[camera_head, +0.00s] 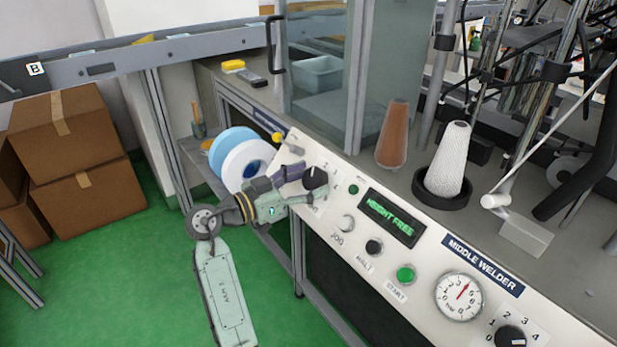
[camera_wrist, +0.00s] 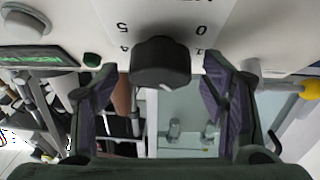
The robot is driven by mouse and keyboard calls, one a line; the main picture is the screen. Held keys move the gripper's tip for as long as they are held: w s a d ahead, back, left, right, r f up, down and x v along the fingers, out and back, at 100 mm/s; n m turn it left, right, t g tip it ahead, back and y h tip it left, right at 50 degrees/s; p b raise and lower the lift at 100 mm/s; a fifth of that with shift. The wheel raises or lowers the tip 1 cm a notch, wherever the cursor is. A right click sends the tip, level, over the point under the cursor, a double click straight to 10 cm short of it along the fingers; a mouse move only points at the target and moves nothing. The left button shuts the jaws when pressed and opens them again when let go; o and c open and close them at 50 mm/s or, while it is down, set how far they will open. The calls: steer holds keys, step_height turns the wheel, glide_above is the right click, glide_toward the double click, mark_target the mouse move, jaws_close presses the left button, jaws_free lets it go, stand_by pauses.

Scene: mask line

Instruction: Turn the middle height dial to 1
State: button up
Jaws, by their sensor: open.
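The black height dial (camera_head: 315,177) sits on the white sloped control panel (camera_head: 330,212), left of a green-lit display (camera_head: 391,218) reading "HEIGHT FREE". My gripper (camera_head: 295,178) is open at the dial. In the wrist view the dial (camera_wrist: 160,66) lies between the two purple-padded fingers of my gripper (camera_wrist: 155,82), with visible gaps on both sides. The wrist view shows the panel upside down, with 5 and 4 left of the dial and 0 and 1 right of it. A white mark shows low on the knob; the number it points to is unclear.
A yellow-tipped knob (camera_head: 278,138) stands left of the dial. A small green button (camera_head: 353,189) is right of it. Further right are a gauge (camera_head: 460,296) and another black dial (camera_head: 510,337). A glass guard (camera_head: 322,80) rises behind. Tape rolls (camera_head: 247,163) hang behind my gripper.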

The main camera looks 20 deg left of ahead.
steer(key=shift+w+d, duration=0.15)
steer(key=c, duration=1.1)
